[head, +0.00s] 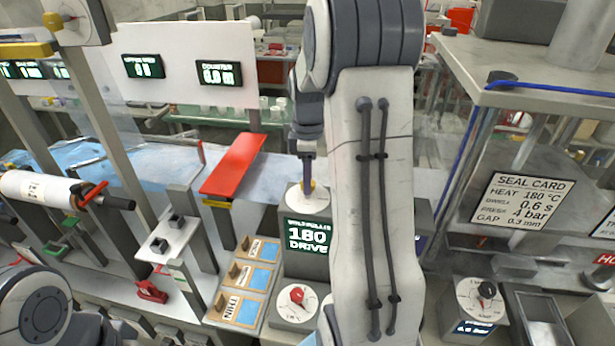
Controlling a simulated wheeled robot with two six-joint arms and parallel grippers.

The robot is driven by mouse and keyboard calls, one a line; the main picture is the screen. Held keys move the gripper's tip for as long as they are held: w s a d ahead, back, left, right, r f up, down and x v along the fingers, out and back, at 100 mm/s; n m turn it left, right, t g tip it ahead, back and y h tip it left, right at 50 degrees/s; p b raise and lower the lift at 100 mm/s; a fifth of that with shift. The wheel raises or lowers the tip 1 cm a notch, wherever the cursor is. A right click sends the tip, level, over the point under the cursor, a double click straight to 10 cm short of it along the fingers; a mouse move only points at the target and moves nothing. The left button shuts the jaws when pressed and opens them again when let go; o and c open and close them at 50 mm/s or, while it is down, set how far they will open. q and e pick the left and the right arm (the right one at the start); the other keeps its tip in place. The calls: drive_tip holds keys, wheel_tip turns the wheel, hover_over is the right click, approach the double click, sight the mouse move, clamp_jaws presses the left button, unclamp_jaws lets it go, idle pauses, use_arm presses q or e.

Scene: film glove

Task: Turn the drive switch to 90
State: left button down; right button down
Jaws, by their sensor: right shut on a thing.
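The drive switch (305,203) is a pale round dial on top of a grey box in the middle of the head view. The green display (307,237) on the box's front reads 180 above DRIVE, with a smaller line over it that I cannot read surely. My right gripper (308,180) points down at the dial and is shut on its knob, which is mostly hidden by the fingers. My right arm hides the right part of the box. My left arm shows only at the bottom left, and its gripper is not in view.
A red-knobbed dial (297,306) sits just below the drive box. A red slanted plate (233,164) rises behind left. A black-knobbed dial (482,299) and a SEAL CARD sign (522,202) are at the right.

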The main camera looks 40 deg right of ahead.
drive_tip(key=m+p, duration=0.1)
drive_tip(key=m, duration=0.9)
drive_tip(key=shift+m, duration=2.3)
drive_tip(key=shift+c, duration=1.9)
unclamp_jaws()
wheel_tip(320, 180, up, 11)
drive_tip(key=b, duration=0.2)
drive_tip(key=shift+f, duration=0.2)
